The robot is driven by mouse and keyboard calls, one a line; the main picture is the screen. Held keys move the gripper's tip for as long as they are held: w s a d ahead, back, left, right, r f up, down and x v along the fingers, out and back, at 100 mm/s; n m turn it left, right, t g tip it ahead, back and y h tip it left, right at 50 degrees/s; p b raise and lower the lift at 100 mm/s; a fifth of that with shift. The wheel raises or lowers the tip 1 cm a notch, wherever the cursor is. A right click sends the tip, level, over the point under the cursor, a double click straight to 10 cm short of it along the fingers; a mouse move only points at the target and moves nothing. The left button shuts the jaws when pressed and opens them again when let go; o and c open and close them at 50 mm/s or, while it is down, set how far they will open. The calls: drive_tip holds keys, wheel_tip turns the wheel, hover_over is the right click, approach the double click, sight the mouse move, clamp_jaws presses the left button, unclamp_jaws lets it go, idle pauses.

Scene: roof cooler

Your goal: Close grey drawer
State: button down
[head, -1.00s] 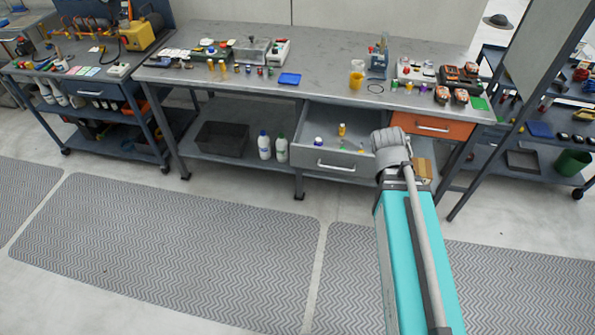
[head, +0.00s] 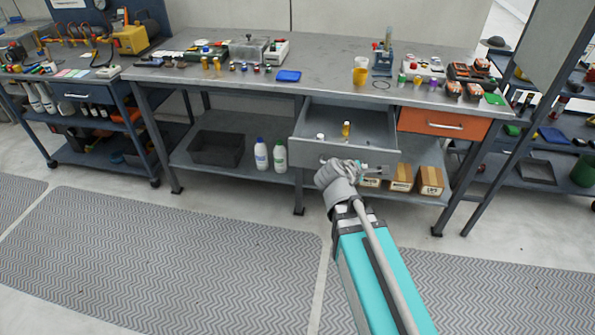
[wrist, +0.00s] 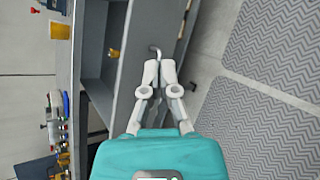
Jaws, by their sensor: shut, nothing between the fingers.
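The grey drawer (head: 308,151) under the long workbench is pulled out, with its inside showing from above. A yellow item (head: 346,131) and a small white-topped item (head: 320,138) are in it. In the wrist view the drawer's grey front (wrist: 124,88) runs upright beside my fingers, and one end of its handle (wrist: 155,49) shows just beyond the fingertips. My gripper (wrist: 160,66) is shut and empty, close to the drawer front; I cannot tell whether it touches.
An orange drawer (head: 443,124) to the right is closed. Cardboard boxes (head: 402,178), two bottles (head: 261,154) and a dark bin (head: 217,149) sit on the lower shelf. Tools and small parts crowd the benchtop (head: 330,80). The matted floor (head: 170,260) in front is clear.

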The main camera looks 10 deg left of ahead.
sight(303, 155)
drive_tip(key=a+f+n+t+y+b, duration=0.2)
drive_tip(key=a+f+n+t+b, duration=0.2)
drive_tip(key=a+n+b, duration=0.4)
drive_tip(key=a+f+n+t+y+b, duration=0.3)
drive_tip(key=a+f+n+b, duration=0.4)
drive_tip(key=a, duration=0.5)
drive_tip(key=n+b, duration=0.2)
drive_tip(key=b, duration=0.1)
drive_tip(key=shift+s+t+y+b, duration=0.2)
drive_tip(key=shift+t+y+b, duration=0.1)
drive_tip(key=shift+t, duration=0.1)
drive_tip(key=shift+w+a, duration=0.1)
drive_tip(key=w, duration=1.4)
drive_tip(key=shift+d, duration=0.25)
